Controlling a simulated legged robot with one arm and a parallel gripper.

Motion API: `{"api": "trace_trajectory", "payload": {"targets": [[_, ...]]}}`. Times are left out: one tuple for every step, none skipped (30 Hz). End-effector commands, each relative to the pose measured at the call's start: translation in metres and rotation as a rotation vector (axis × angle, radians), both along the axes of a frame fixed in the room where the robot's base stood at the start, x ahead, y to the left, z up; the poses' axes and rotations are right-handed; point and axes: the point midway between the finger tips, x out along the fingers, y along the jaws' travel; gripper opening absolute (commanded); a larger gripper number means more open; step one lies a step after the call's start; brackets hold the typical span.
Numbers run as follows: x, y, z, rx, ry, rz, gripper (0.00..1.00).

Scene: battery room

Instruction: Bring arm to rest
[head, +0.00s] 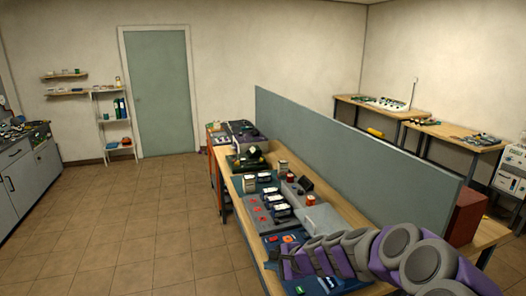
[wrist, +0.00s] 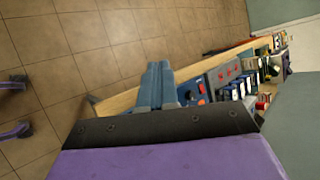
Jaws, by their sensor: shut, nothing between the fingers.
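My gripper (wrist: 158,70) shows in the wrist view as two blue-grey fingers pressed together, with nothing between them. They point out over the front edge of the wooden workbench (wrist: 118,101), with tiled floor beyond. In the head view my purple and grey arm (head: 355,250) reaches in from the lower right, low over the near end of the workbench (head: 340,215). The fingers are hard to make out there.
The bench carries a grey tray (head: 262,220) with red parts and several dark batteries, a clear box (head: 322,219) and a blue mat (head: 325,285). A grey-green partition (head: 350,145) runs along its back. The floor (head: 130,220) to the left is clear.

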Motion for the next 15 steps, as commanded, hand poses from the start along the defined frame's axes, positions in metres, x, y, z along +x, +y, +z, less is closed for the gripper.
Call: {"api": "trace_trajectory", "payload": {"targets": [[-0.019, 0.012, 0.018, -0.026, -0.029, 0.083, 0.00], [-0.031, 0.019, 0.027, -0.045, -0.044, 0.136, 0.00], [-0.047, 0.025, 0.036, -0.069, -0.061, 0.201, 0.00], [-0.059, 0.030, 0.042, -0.091, -0.075, 0.249, 0.00], [-0.073, 0.034, 0.048, -0.112, -0.086, 0.299, 0.00], [-0.091, 0.039, 0.054, -0.139, -0.096, 0.363, 0.00], [-0.104, 0.040, 0.058, -0.164, -0.105, 0.408, 0.00], [-0.117, 0.041, 0.063, -0.189, -0.114, 0.452, 0.00], [-0.135, 0.042, 0.066, -0.222, -0.121, 0.512, 0.00], [-0.148, 0.041, 0.069, -0.247, -0.127, 0.552, 0.00], [-0.162, 0.040, 0.071, -0.276, -0.131, 0.594, 0.00], [-0.181, 0.038, 0.072, -0.308, -0.129, 0.650, 0.00], [-0.194, 0.035, 0.073, -0.337, -0.130, 0.690, 0.00], [-0.206, 0.032, 0.074, -0.367, -0.132, 0.725, 0.00], [-0.223, 0.026, 0.074, -0.403, -0.126, 0.773, 0.00]]}}
